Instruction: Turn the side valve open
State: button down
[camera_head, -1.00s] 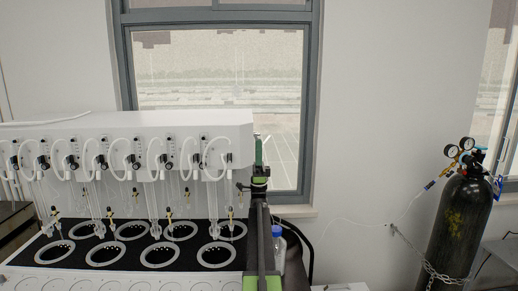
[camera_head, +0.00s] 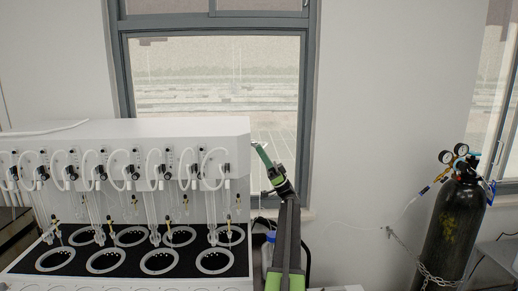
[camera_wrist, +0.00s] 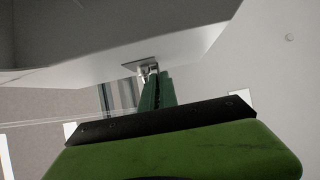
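The white distiller housing (camera_head: 130,127) stands at left, with its right end facing my arm. In the wrist view, a small metallic fitting on a square plate (camera_wrist: 143,67), which looks like the side valve, sits on the white housing. My gripper (camera_head: 261,152) is beside the housing's right end, tilted up and to the left. In the wrist view its green fingers (camera_wrist: 155,88) are close together and reach to the fitting, overlapping it. I cannot tell whether they touch it or enclose it. The side valve is hidden in the head view.
Several glass tubes and small valves hang along the housing front, above a black heating deck (camera_head: 127,260) with ringed wells. A blue-capped bottle (camera_head: 269,246) stands close behind my arm. A dark gas cylinder (camera_head: 450,230) with gauges is at right. A window (camera_head: 218,85) is behind.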

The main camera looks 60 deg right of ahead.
jog(key=r+g+h+p, duration=0.1)
jog(key=p, duration=0.1)
jog(key=g+h+p, duration=0.1)
jog(key=p, duration=0.2)
jog(key=r+g+h+p, duration=0.1)
jog(key=p, duration=0.1)
jog(key=shift+s+d+r, duration=0.3)
jog(key=shift+s+d, duration=0.05)
jog(key=g+h+p, duration=0.1)
jog(key=g+p, duration=0.2)
jog(key=p, duration=0.3)
jog(key=shift+r, duration=0.2)
jog(key=shift+s+f, duration=0.1)
jog(key=shift+f, duration=0.05)
jog(key=c, duration=1.6)
grip_release()
jog(key=shift+h, duration=0.4)
jog(key=shift+c, duration=0.2)
